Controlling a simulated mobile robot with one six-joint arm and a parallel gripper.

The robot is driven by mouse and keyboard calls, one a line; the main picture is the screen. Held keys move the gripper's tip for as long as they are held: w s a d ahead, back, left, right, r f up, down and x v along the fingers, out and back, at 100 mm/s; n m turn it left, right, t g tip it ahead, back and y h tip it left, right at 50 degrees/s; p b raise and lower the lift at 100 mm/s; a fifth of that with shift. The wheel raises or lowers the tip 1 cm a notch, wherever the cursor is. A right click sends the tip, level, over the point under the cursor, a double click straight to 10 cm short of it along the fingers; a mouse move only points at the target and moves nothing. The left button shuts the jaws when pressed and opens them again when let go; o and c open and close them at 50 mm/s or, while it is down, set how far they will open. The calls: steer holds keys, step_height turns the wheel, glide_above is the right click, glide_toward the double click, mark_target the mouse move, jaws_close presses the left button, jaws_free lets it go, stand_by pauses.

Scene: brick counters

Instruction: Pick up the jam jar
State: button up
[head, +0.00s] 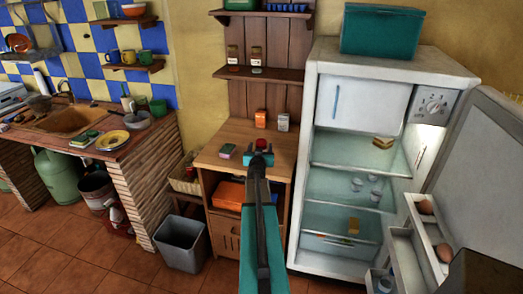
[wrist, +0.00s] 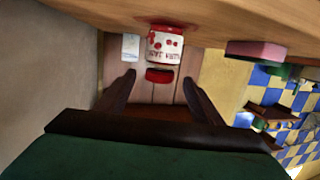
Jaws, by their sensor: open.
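The jam jar stands on the small wooden counter in front of my gripper. In the wrist view, which is upside down, the jam jar (wrist: 166,47) shows a pale label with red spots and a red lid. In the head view only the red top of the jam jar (head: 262,143) shows, the rest hidden behind my gripper (head: 258,158). In the wrist view my gripper (wrist: 158,78) is open, with its two fingers apart and nothing between them. The jar is beyond the fingertips, roughly in line with the gap.
On the wooden counter (head: 215,140), an orange carton (head: 260,118) and a white container (head: 282,122) stand behind the jar. A pink block (head: 226,150) lies to the left. The open fridge (head: 310,180) is close on the right. A wall shelf (head: 255,73) hangs above.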

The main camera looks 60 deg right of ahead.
mark_target(261, 145)
steer(key=shift+x, duration=2.6)
steer(key=c, duration=1.4)
steer(key=shift+c, duration=0.2)
steer(key=shift+r, duration=0.15)
